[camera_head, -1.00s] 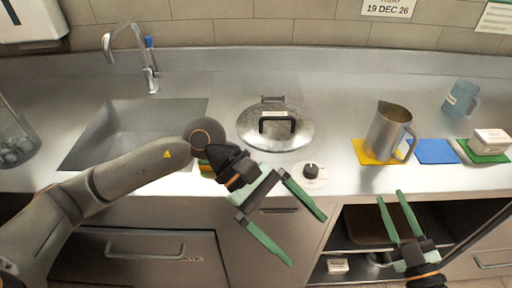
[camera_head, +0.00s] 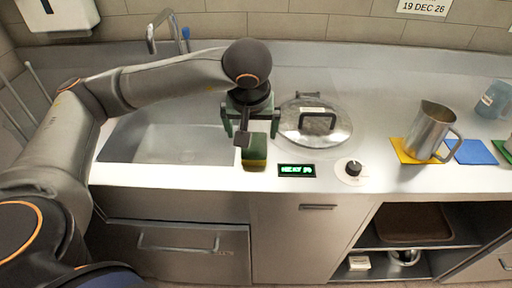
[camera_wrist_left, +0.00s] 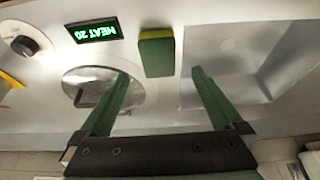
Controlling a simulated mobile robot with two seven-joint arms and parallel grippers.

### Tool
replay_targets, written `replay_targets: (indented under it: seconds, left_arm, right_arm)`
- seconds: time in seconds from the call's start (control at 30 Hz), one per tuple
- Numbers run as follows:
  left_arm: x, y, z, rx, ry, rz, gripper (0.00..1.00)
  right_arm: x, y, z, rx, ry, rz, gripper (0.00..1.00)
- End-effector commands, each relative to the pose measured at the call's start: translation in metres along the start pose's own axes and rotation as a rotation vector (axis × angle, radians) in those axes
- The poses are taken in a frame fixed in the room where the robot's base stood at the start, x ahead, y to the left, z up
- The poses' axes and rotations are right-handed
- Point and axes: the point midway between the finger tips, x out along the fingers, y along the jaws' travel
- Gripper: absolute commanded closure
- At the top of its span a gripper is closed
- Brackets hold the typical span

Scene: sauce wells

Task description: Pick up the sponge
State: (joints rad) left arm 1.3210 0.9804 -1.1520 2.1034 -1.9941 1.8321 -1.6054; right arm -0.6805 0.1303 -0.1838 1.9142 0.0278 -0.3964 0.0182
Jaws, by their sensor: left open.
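The sponge (camera_head: 255,158), green with a yellow layer, lies on the steel counter between the sink and the lidded well. In the left wrist view the sponge (camera_wrist_left: 156,54) shows beyond and between my two green fingertips, apart from both. My left gripper (camera_head: 250,126) is open and empty and points down just behind the sponge. Its fingers also show spread apart in the left wrist view (camera_wrist_left: 160,82). My right gripper is out of view.
The sink (camera_head: 180,145) is left of the sponge. A lidded well (camera_head: 317,128) is at right, with a lit heat display (camera_head: 297,170) and a knob (camera_head: 353,168) in front. A metal pitcher (camera_head: 429,131) stands on a yellow mat (camera_head: 402,152) farther right.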

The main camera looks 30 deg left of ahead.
Motion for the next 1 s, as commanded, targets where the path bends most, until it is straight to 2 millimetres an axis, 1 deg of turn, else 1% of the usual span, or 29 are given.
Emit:
replay_targets:
  seconds: [0.03, 0.1, 0.2, 0.43, 0.7, 0.8, 1.0]
  left_arm:
    - [0.011, -0.001, 0.001, -0.001, -0.005, -0.003, 0.0]
    - [0.024, -0.001, 0.001, -0.002, -0.005, -0.003, 0.0]
    - [0.038, 0.0, 0.001, -0.002, -0.004, 0.0, 0.0]
    - [0.055, 0.001, 0.001, -0.001, -0.004, 0.001, 0.0]
    - [0.094, 0.003, 0.002, -0.004, -0.005, 0.001, 0.0]
    - [0.1, 0.003, 0.002, -0.002, -0.004, 0.002, 0.0]
    - [0.1, 0.004, 0.002, -0.002, -0.003, 0.003, 0.0]
  right_arm:
    - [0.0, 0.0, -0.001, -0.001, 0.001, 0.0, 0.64]
    - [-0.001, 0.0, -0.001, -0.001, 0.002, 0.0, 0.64]
    - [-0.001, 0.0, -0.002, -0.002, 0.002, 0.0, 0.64]
    - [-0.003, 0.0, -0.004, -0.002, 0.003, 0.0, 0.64]
    - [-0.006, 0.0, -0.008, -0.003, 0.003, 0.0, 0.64]
    - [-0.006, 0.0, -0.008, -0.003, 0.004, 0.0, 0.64]
    - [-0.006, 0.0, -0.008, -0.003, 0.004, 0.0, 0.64]
